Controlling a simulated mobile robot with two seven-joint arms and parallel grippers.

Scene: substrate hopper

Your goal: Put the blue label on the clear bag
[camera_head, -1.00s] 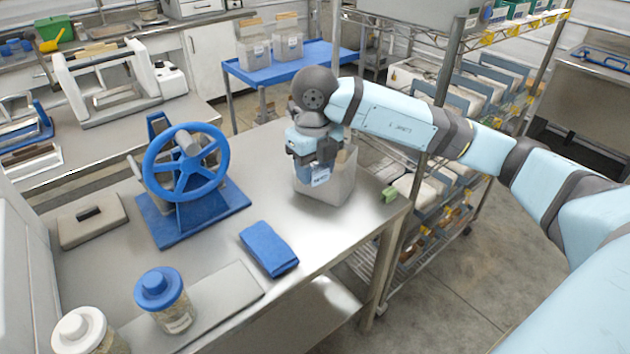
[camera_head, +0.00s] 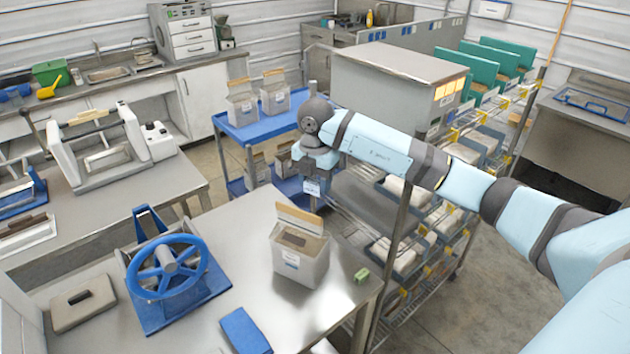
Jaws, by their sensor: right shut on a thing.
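The clear bag (camera_head: 301,262) stands upright on the steel table, with a tan top edge and a small white-and-blue patch on its front. My right gripper (camera_head: 313,183) is raised above and behind the bag in the picture, apart from it. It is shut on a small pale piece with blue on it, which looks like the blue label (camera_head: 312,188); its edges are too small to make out. My left gripper is not in view.
A blue hand-wheel press (camera_head: 167,268) stands left of the bag on the steel table (camera_head: 255,215). A blue folded cloth (camera_head: 244,331) and a small green block (camera_head: 361,275) lie nearby. A blue cart (camera_head: 262,131) with similar bags and a wire rack (camera_head: 345,205) stand beyond.

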